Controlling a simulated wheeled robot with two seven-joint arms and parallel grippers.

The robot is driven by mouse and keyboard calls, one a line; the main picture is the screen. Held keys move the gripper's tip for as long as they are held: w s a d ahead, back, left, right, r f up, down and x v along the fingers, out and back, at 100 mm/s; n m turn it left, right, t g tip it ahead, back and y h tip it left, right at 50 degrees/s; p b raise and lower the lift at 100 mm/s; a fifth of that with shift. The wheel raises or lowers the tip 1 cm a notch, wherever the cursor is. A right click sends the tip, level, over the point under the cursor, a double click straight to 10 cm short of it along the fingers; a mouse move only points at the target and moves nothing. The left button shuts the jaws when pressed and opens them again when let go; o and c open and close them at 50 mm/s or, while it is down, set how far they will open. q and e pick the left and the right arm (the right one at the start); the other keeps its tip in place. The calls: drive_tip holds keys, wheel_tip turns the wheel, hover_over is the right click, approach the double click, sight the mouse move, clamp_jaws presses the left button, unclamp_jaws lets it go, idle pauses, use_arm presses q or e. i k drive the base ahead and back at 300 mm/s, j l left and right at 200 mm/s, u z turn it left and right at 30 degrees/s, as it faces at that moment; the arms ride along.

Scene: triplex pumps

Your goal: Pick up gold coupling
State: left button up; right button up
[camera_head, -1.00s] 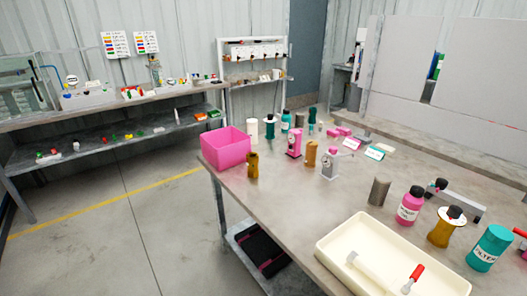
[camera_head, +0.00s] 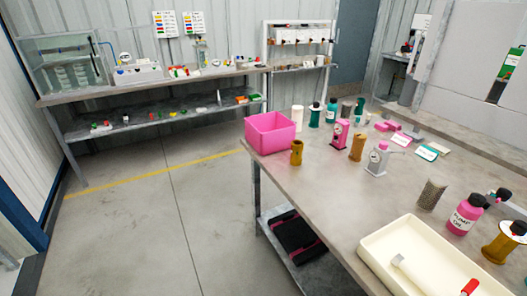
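A small dark gold cylinder (camera_head: 296,153), which looks like the gold coupling, stands upright on the table at its left edge, just in front of the pink bin (camera_head: 270,133). A taller orange-brown cylinder (camera_head: 357,148) stands further right, between a pink pump-like part (camera_head: 340,133) and a grey one (camera_head: 377,160). A larger gold piece with a white disc and black top (camera_head: 504,243) is at the right edge, partly cut off. Neither of my grippers is in view.
The grey table (camera_head: 335,205) has bare surface left of centre. A cream tray (camera_head: 372,254) with tools lies at the front right. A mesh cylinder (camera_head: 432,194) and pink bottle (camera_head: 465,214) stand behind it. Open floor (camera_head: 165,215) lies left of the table.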

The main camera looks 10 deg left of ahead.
sight(295, 157)
drive_tip(key=i+j+z, duration=0.45)
drive_tip(key=i+j, duration=0.15)
drive_tip(key=i+j+z, duration=0.25)
drive_tip(key=j, duration=0.15)
drive_tip(key=i+j+z, duration=0.2)
drive_tip(key=j, duration=0.2)
drive_tip(key=i+j+z, duration=0.25)
drive_tip(key=j, duration=0.2)
drive_tip(key=k+l, duration=0.05)
